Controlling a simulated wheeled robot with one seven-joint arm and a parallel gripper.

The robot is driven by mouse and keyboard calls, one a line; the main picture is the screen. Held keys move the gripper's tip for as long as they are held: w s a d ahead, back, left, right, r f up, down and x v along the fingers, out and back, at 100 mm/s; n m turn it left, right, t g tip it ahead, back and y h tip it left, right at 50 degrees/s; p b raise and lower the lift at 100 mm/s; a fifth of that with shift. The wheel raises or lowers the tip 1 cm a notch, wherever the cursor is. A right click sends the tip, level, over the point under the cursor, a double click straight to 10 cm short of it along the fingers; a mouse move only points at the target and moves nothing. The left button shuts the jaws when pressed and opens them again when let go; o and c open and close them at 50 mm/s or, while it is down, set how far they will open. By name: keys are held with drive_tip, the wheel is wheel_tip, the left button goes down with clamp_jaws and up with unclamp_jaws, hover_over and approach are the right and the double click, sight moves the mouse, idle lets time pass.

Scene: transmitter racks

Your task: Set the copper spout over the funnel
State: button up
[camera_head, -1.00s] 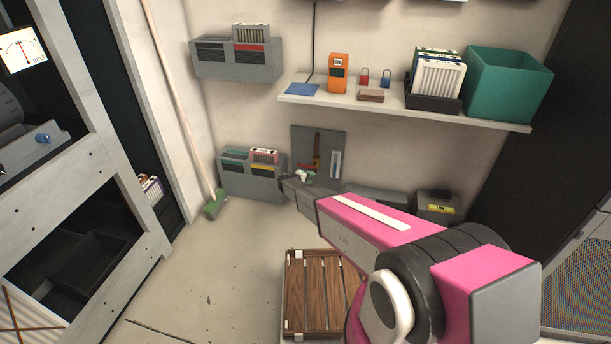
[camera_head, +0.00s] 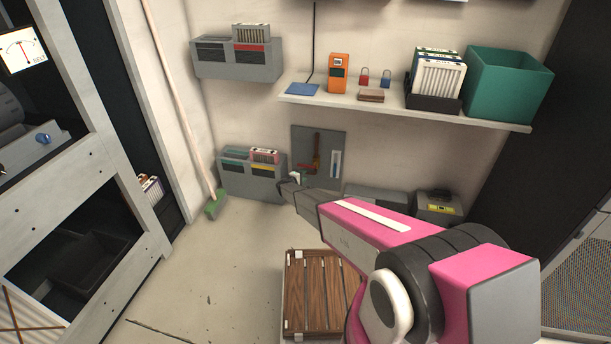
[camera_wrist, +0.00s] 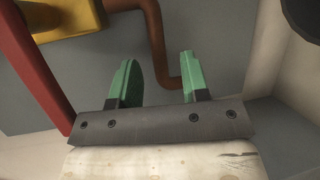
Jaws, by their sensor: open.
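The copper spout (camera_head: 317,145) is a thin brown pipe on the grey wall panel (camera_head: 338,141). In the wrist view the spout (camera_wrist: 154,38) runs down between my fingers, then bends right and passes behind the right finger. My gripper (camera_wrist: 157,62) is open with its green fingers apart, and nothing is clamped. In the head view my gripper (camera_head: 287,183) is small, at the panel's lower left. I cannot tell whether the fingers touch the pipe. A dark round edge (camera_wrist: 304,15) at the upper right may be the funnel; I cannot be sure.
A red bar (camera_wrist: 32,65) and a yellow block (camera_wrist: 62,14) are close to the left finger. A grey holder (camera_head: 250,180) stands left of the panel, and grey boxes (camera_head: 438,206) to the right. A shelf (camera_head: 400,107) hangs above. A slatted crate (camera_head: 318,290) is below.

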drive_tip(key=shift+x, duration=1.35)
clamp_jaws()
